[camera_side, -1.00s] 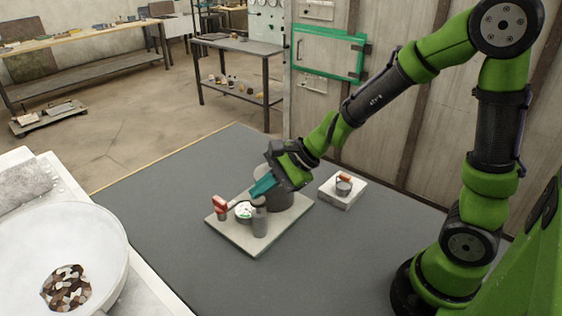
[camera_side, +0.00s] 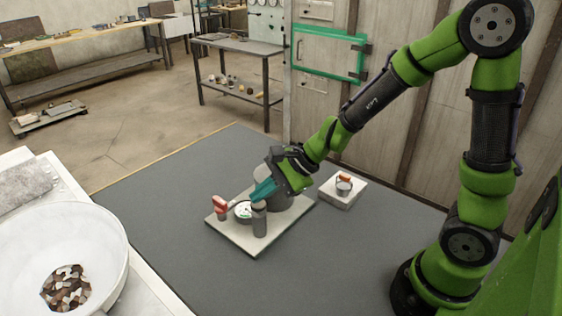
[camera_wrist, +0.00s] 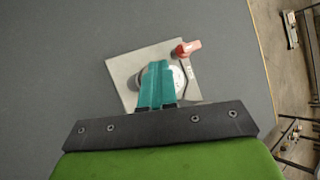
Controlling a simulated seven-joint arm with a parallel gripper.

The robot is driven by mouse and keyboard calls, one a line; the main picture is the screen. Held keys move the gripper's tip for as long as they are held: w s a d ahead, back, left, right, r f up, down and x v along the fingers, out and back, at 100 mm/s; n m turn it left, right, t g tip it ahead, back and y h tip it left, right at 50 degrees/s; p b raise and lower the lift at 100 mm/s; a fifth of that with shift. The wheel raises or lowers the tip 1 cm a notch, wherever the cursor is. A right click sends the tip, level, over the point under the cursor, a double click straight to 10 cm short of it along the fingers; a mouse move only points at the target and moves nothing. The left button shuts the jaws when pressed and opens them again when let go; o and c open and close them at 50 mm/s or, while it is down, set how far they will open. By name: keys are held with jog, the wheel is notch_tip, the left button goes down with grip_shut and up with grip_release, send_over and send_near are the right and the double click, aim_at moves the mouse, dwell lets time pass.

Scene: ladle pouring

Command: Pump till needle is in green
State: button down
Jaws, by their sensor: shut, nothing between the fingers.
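The pump set stands on a pale square plate (camera_side: 224,236). On it are a round white gauge (camera_side: 243,211), a red handle (camera_side: 220,204), a short grey post (camera_side: 260,222) and a wider grey tank (camera_side: 287,202). My gripper (camera_side: 258,196), with teal fingers, is shut and points down just above the post's top; I cannot tell whether it touches. In the wrist view the closed fingers (camera_wrist: 156,68) cover the post and part of the gauge (camera_wrist: 178,76). The red handle (camera_wrist: 187,48) shows to their right. The needle is too small to read.
A white block (camera_side: 338,198) with a small grey pot and an orange-red part (camera_side: 344,178) stands right of the plate. A large white bowl (camera_side: 95,230) with brown pieces is at the left front.

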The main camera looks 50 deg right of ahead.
aim_at(262, 204)
jog(key=shift+f, duration=0.35)
dwell(0.4)
jog(key=shift+r, duration=2.3)
jog(key=shift+r, duration=2.5)
